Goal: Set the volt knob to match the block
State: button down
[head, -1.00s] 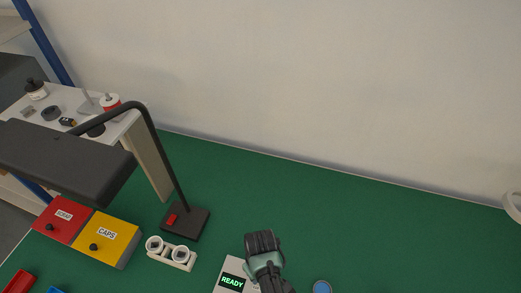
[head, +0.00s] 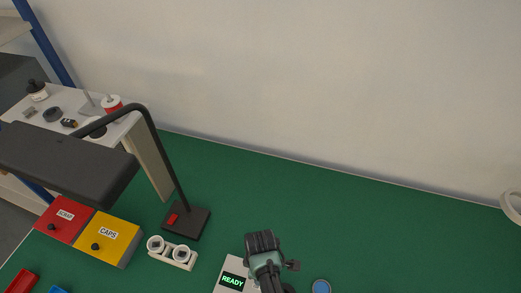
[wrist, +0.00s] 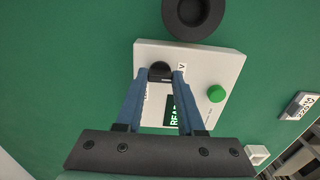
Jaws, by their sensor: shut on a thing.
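The white tester box (head: 226,266) with a lit green READY display (head: 232,282) sits on the green mat at the bottom of the head view, partly behind my arm. In the wrist view the box (wrist: 200,60) shows a black knob (wrist: 160,71) near its edge, a green button (wrist: 216,93) and part of the display (wrist: 171,110). My gripper (wrist: 162,74) is shut on the black knob, with one blue finger on each side. The knob's pointer and scale are mostly hidden by the fingers.
A black round cup-like part (wrist: 194,14) is beside the box. A desk lamp (head: 186,221), a white two-hole holder (head: 172,253), a yellow CAPS box (head: 108,238) and a red box (head: 64,218) stand to the left. The mat behind is clear.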

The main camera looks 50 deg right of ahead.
dwell(0.4)
jog(key=c, duration=0.5)
grip_release()
jog(key=shift+r, duration=0.15)
notch_tip(320, 180, up, 13)
jog(key=shift+f, duration=0.1)
dwell(0.5)
